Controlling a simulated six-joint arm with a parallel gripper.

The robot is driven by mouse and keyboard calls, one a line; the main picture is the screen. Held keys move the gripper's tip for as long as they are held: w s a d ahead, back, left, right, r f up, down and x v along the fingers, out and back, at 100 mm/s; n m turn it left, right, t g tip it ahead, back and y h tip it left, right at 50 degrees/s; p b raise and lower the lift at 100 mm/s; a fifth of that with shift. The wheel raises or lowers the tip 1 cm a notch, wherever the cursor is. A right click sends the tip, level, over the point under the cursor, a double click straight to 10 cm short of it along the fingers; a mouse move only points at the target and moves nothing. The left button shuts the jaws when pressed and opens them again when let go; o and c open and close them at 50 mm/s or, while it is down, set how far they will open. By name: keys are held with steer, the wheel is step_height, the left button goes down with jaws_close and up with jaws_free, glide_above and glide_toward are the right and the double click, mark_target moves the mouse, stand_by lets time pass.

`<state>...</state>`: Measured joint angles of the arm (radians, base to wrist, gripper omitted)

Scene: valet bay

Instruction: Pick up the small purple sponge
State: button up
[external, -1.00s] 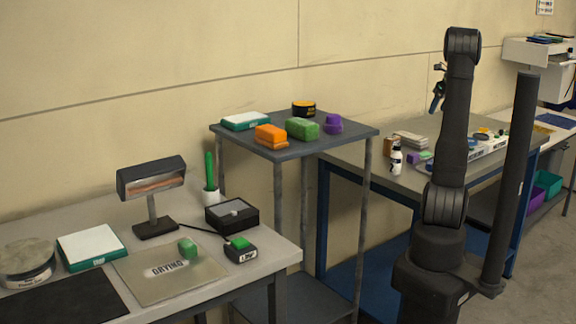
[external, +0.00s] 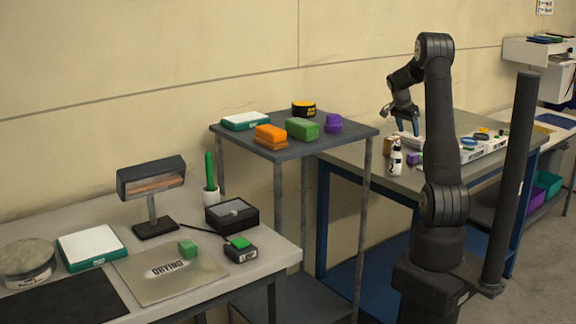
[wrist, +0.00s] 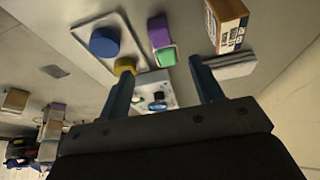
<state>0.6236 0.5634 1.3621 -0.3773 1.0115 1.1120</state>
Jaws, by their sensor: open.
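A small purple block (external: 414,159) lies on the blue-framed bench (external: 372,160) beside a white bottle. In the wrist view a purple block (wrist: 159,33) with a green piece at its near end lies beyond my fingertips, roughly between their lines. Another purple block (external: 333,123) sits on the tall shelf, right of the green sponge; I cannot tell by sight which is meant. My gripper (external: 408,128) hangs over the bench, fingers pointing down, open and empty; it also shows in the wrist view (wrist: 160,68).
A white bottle (external: 396,158) stands near the bench's front edge. A tray with a blue disc (wrist: 104,41), a yellow piece (wrist: 124,66) and a cardboard box (wrist: 227,22) lie around the purple block. The tall shelf (external: 350,133) stands left of the bench.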

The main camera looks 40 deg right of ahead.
mark_target(413, 154)
steer(key=x, duration=1.3)
steer(key=shift+a, duration=0.1)
steer(key=c, duration=1)
